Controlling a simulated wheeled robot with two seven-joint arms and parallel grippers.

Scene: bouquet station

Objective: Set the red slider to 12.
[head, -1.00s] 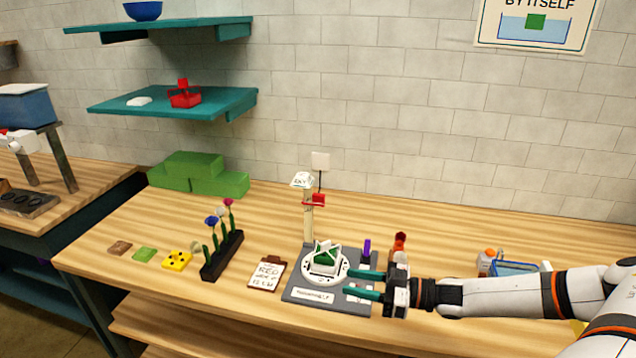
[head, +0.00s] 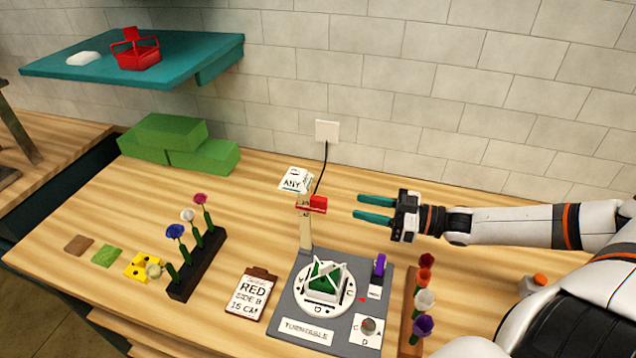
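The red slider (head: 317,204) sits on the upright post (head: 305,232) at the back left of the grey turntable board (head: 299,316). The number it is set at is too small to read. My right gripper (head: 358,207) is open and empty, its two teal fingers pointing left toward the slider from its right, with a gap between. A clipboard card (head: 249,296) lies left of the board; it reads RED, SIDE B, and a length that looks like 15 cm. My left gripper is not in view.
The round turntable (head: 324,308) holds a green and white piece. Flower racks stand left (head: 196,268) and right (head: 408,311). Green blocks (head: 180,145) lie at the back left.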

